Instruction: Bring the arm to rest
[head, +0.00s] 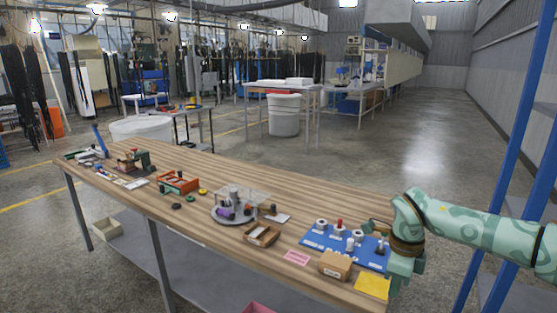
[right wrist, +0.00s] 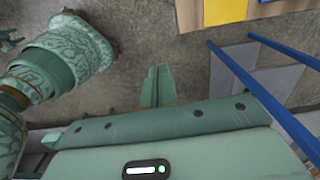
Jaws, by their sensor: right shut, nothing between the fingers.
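My right arm (head: 480,230), pale green with a swirl pattern, comes in from the right in the head view and bends down at the table's right end. My right gripper (head: 394,284) hangs beside the table's edge, close to a yellow sheet (head: 372,285). In the right wrist view its fingers (right wrist: 158,86) are together and empty, with bare floor behind them. The yellow sheet also shows at the top of that view (right wrist: 225,10).
The wooden table (head: 320,192) holds a blue board (head: 320,241) with several fittings, a cardboard box (head: 335,265), a round grey tray (head: 218,217) and an orange crate (head: 178,182). Blue posts (head: 505,170) stand at the right. Open floor (head: 400,130) lies behind the table.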

